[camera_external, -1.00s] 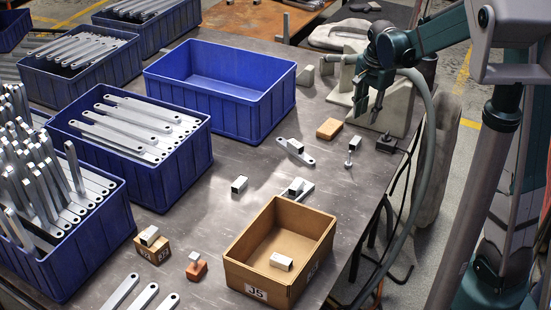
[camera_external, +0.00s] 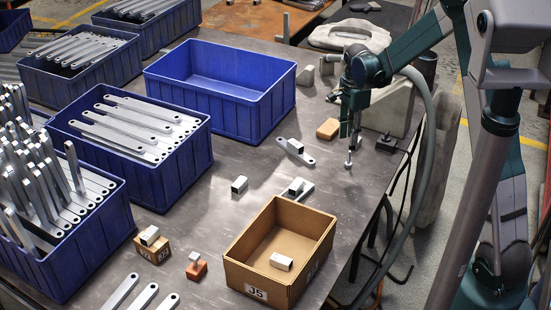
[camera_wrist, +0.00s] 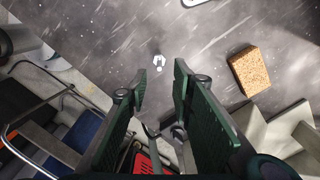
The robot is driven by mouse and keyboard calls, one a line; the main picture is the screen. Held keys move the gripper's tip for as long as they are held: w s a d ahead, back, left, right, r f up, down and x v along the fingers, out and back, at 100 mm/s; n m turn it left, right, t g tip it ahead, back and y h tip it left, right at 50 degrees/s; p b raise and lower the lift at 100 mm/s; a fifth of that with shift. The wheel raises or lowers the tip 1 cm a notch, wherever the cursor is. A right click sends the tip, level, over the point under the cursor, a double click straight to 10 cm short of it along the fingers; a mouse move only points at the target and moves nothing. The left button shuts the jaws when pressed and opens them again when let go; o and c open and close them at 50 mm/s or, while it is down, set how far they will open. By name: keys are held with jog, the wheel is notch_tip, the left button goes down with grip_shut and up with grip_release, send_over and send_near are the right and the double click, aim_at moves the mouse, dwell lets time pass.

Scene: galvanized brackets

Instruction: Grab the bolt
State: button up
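The bolt (camera_external: 348,164) is a small light metal piece on the grey tabletop, near the right edge in the external view. It also shows in the wrist view (camera_wrist: 159,63) as a small bright piece just beyond the fingertips. My gripper (camera_external: 351,141) points down just above the bolt in the external view and covers its upper part. In the wrist view, my gripper (camera_wrist: 160,73) is open, with its two green fingers apart. The bolt lines up with the gap between them. I cannot tell whether a finger touches it.
A tan block (camera_external: 328,128) lies left of my gripper, and a flat bracket (camera_external: 296,151) lies farther left. A cardboard box (camera_external: 237,272) stands in front. Blue bins, one empty (camera_external: 218,99), fill the left. Concrete blocks and a black clamp-like piece (camera_external: 387,143) are close on the right.

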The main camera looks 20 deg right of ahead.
aim_at(350, 152)
dwell(0.3)
jog(key=shift+f+b, duration=0.3)
jog(key=shift+f, duration=1)
jog(key=shift+d+f+b, duration=0.15)
jog(key=shift+f+b, duration=0.7)
jog(key=shift+f, duration=1.8)
grip_shut()
